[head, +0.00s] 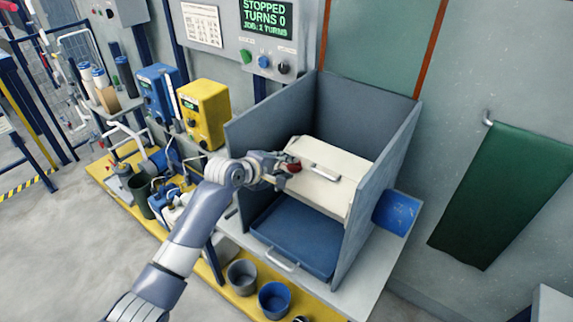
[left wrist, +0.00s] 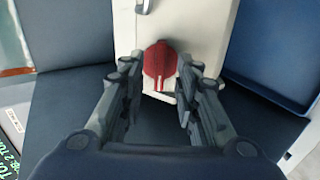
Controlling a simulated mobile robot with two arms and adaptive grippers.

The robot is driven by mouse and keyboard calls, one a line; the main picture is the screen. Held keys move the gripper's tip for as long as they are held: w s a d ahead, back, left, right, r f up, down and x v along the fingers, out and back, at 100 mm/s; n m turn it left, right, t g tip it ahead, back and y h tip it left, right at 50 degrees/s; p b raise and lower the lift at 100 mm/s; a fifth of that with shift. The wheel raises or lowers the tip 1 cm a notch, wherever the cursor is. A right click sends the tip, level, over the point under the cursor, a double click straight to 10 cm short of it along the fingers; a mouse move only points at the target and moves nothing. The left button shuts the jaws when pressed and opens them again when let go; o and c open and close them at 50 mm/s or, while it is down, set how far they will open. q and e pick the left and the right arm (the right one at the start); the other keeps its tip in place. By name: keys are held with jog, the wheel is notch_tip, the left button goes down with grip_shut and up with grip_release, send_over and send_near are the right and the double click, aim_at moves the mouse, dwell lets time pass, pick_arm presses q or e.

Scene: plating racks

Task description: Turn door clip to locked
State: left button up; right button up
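The door clip is a small red knob (head: 295,167) at the left end of a cream-coloured door or drum (head: 322,184) inside the grey open box. In the left wrist view the red clip (left wrist: 160,62) has a pale mark at its lower edge. My left gripper (head: 282,163) is at the clip, with its arm reaching in from the lower left. In the left wrist view its two fingers are apart, one on each side of the clip, with small gaps. Part of the clip is hidden by the gripper in the head view. My right gripper is not in view.
Grey box walls (head: 375,185) stand close around the cream part, which has a light bar handle (head: 321,171). A blue tray (head: 292,237) lies below. A panel display (head: 267,17) reads "STOPPED TURNS 0". Two buckets (head: 274,299) stand in front.

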pick_arm(q)
jog(key=shift+x, duration=0.8)
jog(key=shift+c, duration=0.2)
grip_shut()
